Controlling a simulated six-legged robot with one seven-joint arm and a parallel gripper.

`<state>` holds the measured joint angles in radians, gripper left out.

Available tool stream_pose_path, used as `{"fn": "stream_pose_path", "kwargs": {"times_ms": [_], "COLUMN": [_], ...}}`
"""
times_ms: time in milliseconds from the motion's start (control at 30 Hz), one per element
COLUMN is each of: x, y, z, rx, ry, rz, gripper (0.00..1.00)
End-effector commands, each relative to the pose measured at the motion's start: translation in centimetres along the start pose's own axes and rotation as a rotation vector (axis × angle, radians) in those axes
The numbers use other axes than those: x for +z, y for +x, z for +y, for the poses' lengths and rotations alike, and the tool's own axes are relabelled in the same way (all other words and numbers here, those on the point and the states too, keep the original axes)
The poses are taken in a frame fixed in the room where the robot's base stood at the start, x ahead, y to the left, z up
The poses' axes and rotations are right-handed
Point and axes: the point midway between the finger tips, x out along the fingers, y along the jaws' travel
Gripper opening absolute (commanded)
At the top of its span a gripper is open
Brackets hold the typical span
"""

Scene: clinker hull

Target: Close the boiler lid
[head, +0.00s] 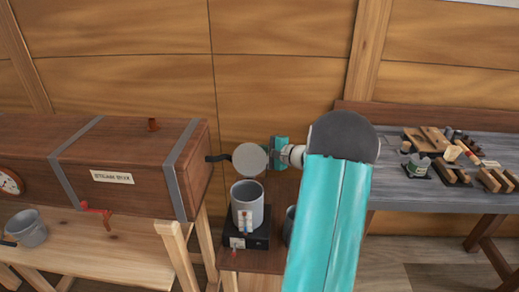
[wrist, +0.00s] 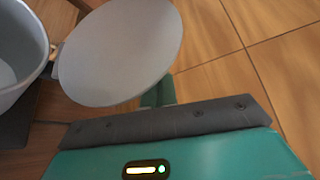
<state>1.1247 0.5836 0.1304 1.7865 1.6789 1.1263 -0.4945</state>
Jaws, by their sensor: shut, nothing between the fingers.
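The boiler (head: 247,204) is a grey open-topped pot on a dark base. Its round grey lid (head: 249,160) stands raised above the back of the rim, its flat face towards the head camera. In the wrist view the lid (wrist: 122,50) fills the upper middle, joined near its left edge to the boiler rim (wrist: 45,55), and the pot is open.
A workbench (head: 440,200) with tools and blocks is at the right. A plank wall (head: 280,60) closes the back.

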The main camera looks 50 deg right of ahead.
Motion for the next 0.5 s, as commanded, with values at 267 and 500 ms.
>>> {"fn": "stream_pose_path", "kwargs": {"times_ms": [267, 500], "x": [0.23, 0.38], "y": [-0.14, -0.22], "z": [-0.25, -0.37], "rx": [-0.024, -0.039], "ry": [-0.041, -0.066], "rz": [-0.001, 0.000], "gripper": [0.00, 0.00]}}
